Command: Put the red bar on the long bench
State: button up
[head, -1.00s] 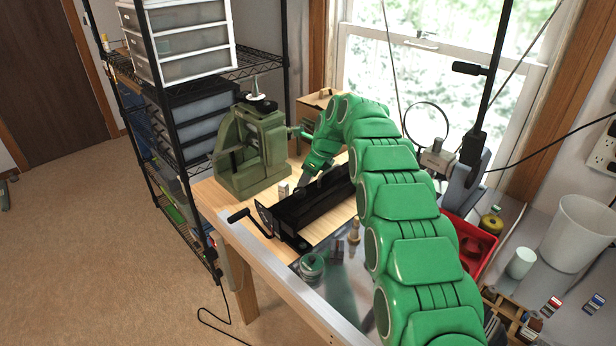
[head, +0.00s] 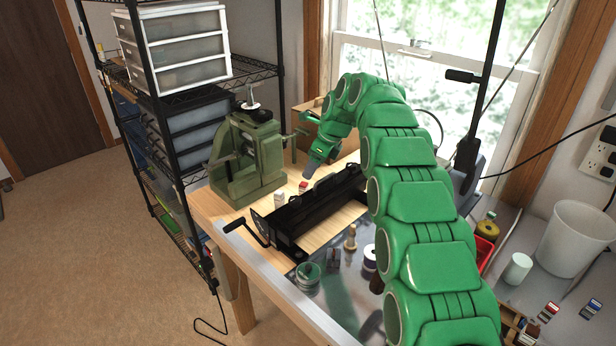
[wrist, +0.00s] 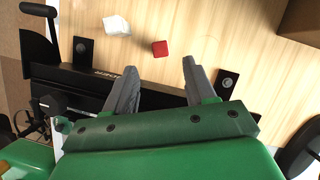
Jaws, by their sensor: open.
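A small red block (head: 303,187), which looks like the red bar, lies on the light wooden top (head: 323,241) behind a black machine. It also shows in the wrist view (wrist: 160,48), red on its upper face. My gripper (head: 311,171) is close to it and above the wood. In the wrist view my gripper (wrist: 160,78) has its two grey fingers spread apart with nothing between them; the red block lies beyond the tips, apart from them. I cannot tell for certain which surface is the long bench.
A white block (head: 279,200) stands left of the red one. The black machine (head: 318,208) with a crank lies in front, and a green press (head: 246,160) stands at left. Jars and small items crowd the metal strip. A white bin (head: 572,237) stands on the right-hand counter.

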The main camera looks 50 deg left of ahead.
jog(key=v, duration=0.3)
jog(key=shift+d+r, duration=0.15)
jog(key=shift+r, duration=0.15)
jog(key=shift+w, duration=0.1)
